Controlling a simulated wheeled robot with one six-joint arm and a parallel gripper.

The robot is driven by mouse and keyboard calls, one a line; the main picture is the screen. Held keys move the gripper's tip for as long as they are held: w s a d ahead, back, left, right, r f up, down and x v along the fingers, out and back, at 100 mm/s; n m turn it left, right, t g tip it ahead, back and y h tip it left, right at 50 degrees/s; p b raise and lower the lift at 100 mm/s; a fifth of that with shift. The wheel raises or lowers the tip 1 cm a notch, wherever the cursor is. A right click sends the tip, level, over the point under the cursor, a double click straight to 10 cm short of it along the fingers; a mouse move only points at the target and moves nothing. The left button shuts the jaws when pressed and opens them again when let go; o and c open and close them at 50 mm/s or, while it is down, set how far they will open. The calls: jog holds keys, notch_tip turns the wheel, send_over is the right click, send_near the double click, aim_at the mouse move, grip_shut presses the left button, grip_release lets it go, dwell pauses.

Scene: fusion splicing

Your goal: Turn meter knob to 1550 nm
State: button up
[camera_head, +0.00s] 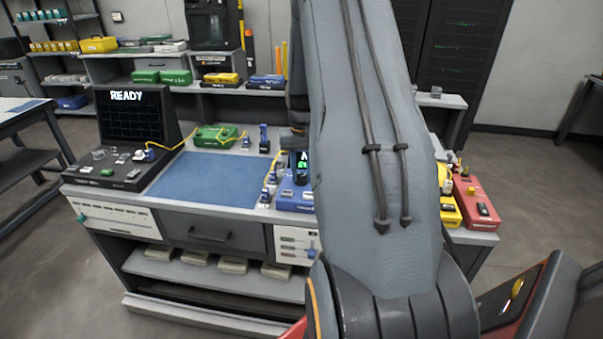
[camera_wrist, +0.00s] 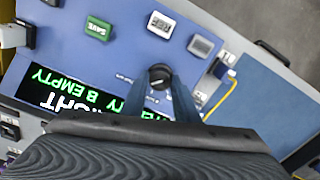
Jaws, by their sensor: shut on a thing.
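The blue meter (camera_wrist: 120,60) fills much of the wrist view, seen upside down. Its black round knob (camera_wrist: 160,74) is near the middle. My gripper (camera_wrist: 165,90) reaches down from above, and its two fingers are closed on the knob. The wrist housing hides part of the meter's lit display (camera_wrist: 75,97), where green text with "EMPTY" shows. The knob's pointer and the setting it points to cannot be read clearly. In the head view the meter (camera_head: 294,200) stands on the bench, partly behind my arm.
A green SAVE button (camera_wrist: 98,28), a white button (camera_wrist: 161,24) and a grey button (camera_wrist: 201,45) are near the knob. A yellow cable (camera_wrist: 226,98) runs beside the meter. A blue mat (camera_head: 205,180) lies left of it; a red box (camera_head: 474,203) stands right.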

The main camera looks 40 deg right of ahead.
aim_at(301, 176)
jog(key=shift+r+m, duration=0.1)
jog(key=shift+m, duration=0.5)
jog(key=o, duration=1.1)
jog(key=shift+c, duration=0.2)
jog(key=shift+r+b, duration=1.05)
jog(key=shift+r, duration=2.85)
